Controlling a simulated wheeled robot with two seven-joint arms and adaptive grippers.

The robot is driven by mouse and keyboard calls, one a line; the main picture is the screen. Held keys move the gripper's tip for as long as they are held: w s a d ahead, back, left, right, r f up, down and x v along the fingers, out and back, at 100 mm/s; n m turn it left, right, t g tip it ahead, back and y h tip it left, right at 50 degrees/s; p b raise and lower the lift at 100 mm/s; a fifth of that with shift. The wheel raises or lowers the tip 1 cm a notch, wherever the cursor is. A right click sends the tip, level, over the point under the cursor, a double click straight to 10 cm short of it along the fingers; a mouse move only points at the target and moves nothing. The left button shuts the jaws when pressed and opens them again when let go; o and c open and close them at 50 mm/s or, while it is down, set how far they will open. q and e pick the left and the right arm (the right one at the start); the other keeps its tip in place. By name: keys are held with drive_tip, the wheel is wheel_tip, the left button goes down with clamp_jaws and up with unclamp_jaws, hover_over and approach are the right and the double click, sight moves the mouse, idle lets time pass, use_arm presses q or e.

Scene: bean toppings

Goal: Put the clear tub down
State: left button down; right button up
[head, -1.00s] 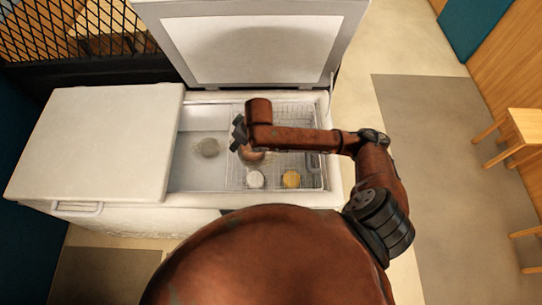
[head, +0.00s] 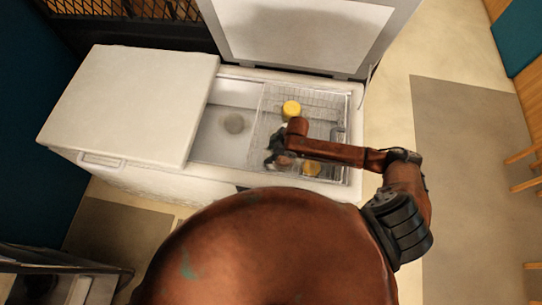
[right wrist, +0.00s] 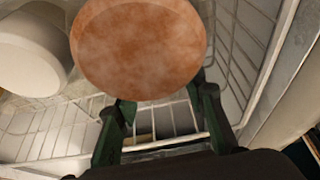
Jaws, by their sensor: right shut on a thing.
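My right gripper (head: 276,154) reaches over the wire basket in the open freezer. It is shut on a round tub with a reddish-brown, mottled face, taken to be the clear tub. In the right wrist view the tub (right wrist: 140,45) sits at the tips of the two dark green fingers (right wrist: 163,108), above the basket's wire. I cannot tell whether it touches the basket floor. In the head view the gripper and arm mostly cover it. My left gripper is not in view.
The wire basket (head: 343,150) also holds a yellow-topped tub (head: 291,108) and a tan-topped tub (head: 312,168). A white tub (right wrist: 30,55) stands beside the held one. A grey round thing (head: 234,123) lies on the freezer floor, left of the basket. The white lid (head: 130,105) covers the left side.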

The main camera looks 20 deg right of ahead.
drive_tip(key=shift+w+f, duration=0.1)
drive_tip(key=shift+f, duration=1.8)
drive_tip(key=o, duration=1.4)
drive_tip(key=shift+f, duration=0.1)
drive_tip(key=shift+c, duration=0.2)
drive_tip(key=p+v, duration=0.1)
drive_tip(key=v, duration=1.1)
